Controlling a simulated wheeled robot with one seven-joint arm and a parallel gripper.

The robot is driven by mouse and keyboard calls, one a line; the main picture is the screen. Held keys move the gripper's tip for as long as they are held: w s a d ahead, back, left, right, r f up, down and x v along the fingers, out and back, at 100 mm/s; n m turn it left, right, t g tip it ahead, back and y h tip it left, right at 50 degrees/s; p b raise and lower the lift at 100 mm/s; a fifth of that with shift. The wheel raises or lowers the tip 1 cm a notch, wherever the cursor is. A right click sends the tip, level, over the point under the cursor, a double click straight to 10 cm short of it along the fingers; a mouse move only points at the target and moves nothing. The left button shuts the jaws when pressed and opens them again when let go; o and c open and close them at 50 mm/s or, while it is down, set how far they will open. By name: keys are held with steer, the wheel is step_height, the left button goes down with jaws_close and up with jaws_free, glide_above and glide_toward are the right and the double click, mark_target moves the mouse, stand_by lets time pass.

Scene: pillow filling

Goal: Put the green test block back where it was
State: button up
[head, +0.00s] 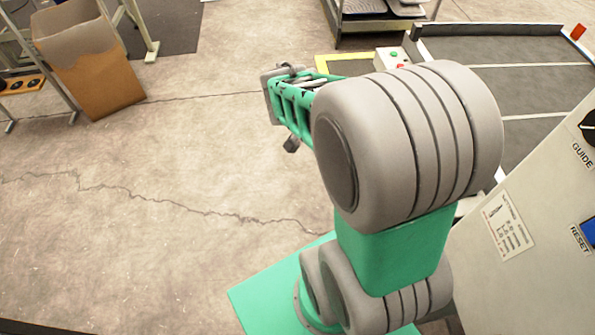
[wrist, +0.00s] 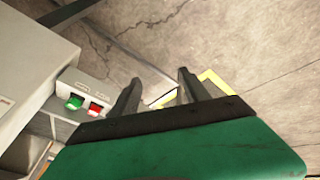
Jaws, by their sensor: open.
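I cannot make out the green test block in either view. My gripper (wrist: 159,77) shows in the wrist view with its two dark fingers spread apart and nothing between them. Beyond the fingers lies concrete floor with part of a yellow outline (wrist: 214,77). In the head view my arm reaches away from me, and its bulky joint hides what lies behind it; I cannot clearly see the fingers there.
A small box with green and red buttons (head: 391,57) stands beside a dark, white-lined surface (head: 530,75). A labelled cabinet (head: 530,225) is close on the right. A cardboard box (head: 90,60) stands far left.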

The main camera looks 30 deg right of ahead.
steer(key=s+a+r+n+t+y, duration=0.1)
steer(key=a+r+n+y, duration=0.1)
steer(key=a+n, duration=0.6)
steer(key=s+a+r+n+t+y, duration=0.1)
steer(key=s+a+r+n+y, duration=0.3)
steer(key=a, duration=0.7)
steer(key=w+r+t+h+p, duration=0.1)
steer(key=w+r+p, duration=0.3)
steer(key=r+p, duration=0.4)
steer(key=shift+w+r+h, duration=0.15)
steer(key=shift+r+h, duration=0.15)
steer(key=shift+r, duration=0.3)
steer(key=shift+a, duration=0.1)
